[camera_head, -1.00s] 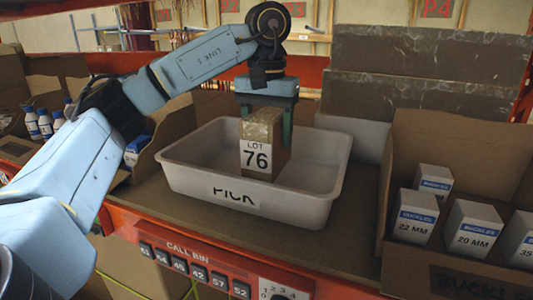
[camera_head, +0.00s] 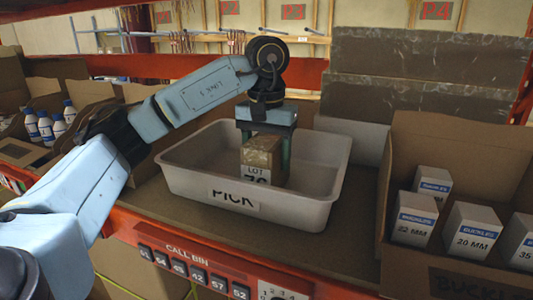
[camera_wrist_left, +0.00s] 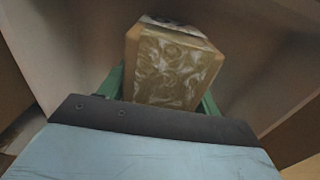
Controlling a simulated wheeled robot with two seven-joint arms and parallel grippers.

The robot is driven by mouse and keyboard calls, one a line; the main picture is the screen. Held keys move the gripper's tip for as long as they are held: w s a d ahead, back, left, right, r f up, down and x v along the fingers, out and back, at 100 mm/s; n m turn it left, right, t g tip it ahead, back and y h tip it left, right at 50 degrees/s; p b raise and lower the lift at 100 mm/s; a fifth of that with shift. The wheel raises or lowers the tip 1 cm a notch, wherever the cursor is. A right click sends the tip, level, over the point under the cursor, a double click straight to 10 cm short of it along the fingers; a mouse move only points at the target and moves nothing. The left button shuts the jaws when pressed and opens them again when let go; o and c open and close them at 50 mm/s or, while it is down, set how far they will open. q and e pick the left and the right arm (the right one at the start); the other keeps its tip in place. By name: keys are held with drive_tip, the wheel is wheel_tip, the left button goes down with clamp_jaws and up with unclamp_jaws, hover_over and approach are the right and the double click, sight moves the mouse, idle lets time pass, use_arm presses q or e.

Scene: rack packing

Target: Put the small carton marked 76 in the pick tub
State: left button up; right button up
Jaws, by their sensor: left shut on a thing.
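The small brown carton (camera_head: 262,158) has a white label reading LOT and 76, its lower part now hidden behind the tub's front wall. It is upright inside the white pick tub (camera_head: 190,182), near the middle. Whether its base touches the tub floor cannot be seen. My left gripper (camera_head: 265,140) points down into the tub with its green fingers on both sides of the carton, shut on it. In the left wrist view the carton (camera_wrist_left: 172,70) sits between the green fingers (camera_wrist_left: 160,92). My right gripper is not in view.
A cardboard bin (camera_head: 450,155) with several white buckle boxes (camera_head: 472,232) stands right of the tub. Bins with white bottles (camera_head: 45,128) stand at the left. The red shelf edge (camera_head: 190,255) carries call-bin labels. Grey-brown blocks (camera_head: 425,65) stand behind.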

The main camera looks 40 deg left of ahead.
use_arm(q)
drive_tip(key=o, duration=1.3)
drive_tip(key=shift+f, duration=0.1)
drive_tip(key=shift+r, duration=6.15)
